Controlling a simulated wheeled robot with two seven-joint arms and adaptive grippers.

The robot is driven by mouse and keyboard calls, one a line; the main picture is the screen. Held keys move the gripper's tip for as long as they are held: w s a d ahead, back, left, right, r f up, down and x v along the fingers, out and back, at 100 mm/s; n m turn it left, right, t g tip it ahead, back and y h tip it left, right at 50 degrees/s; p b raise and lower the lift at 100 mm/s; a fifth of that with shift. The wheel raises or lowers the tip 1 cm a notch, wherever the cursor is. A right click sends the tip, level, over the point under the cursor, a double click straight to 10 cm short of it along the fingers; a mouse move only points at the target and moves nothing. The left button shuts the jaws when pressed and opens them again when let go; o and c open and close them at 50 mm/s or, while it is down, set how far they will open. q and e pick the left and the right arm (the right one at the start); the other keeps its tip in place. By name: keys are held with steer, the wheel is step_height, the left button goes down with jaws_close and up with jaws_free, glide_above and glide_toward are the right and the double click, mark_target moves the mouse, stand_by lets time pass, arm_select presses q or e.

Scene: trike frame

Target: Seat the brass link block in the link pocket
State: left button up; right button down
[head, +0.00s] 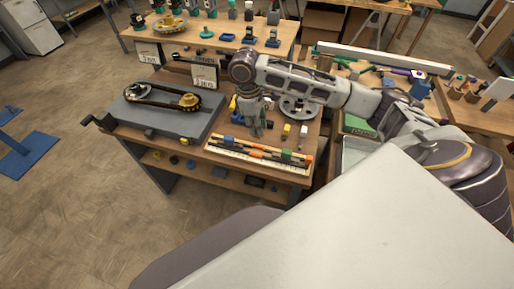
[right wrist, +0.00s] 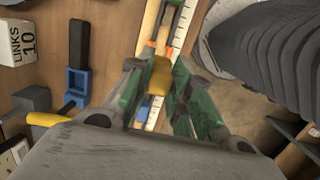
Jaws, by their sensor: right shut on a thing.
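My right gripper (head: 257,132) is low over the workbench, just behind the strip tray (head: 228,150) with its coloured pieces and ruler-like edge. In the right wrist view, the green-padded fingers of this gripper (right wrist: 160,80) are shut on a small yellow-brass block (right wrist: 160,75), the brass link block. It is held between the fingertips, above the strip tray (right wrist: 180,35). In the head view the gripper hides the block. I cannot make out the link pocket for certain in either view. My left gripper is not in view.
A grey fixture plate (head: 160,122) with a chain (head: 165,88) around two sprockets stands left on the bench. A yellow block (head: 286,129) lies right of the gripper. A blue holder (right wrist: 76,82) and a white LINKS box (right wrist: 18,42) are left in the wrist view.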

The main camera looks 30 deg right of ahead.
steer(key=shift+f, duration=0.4)
step_height(320, 180, down, 3)
steer(key=shift+f, duration=0.6)
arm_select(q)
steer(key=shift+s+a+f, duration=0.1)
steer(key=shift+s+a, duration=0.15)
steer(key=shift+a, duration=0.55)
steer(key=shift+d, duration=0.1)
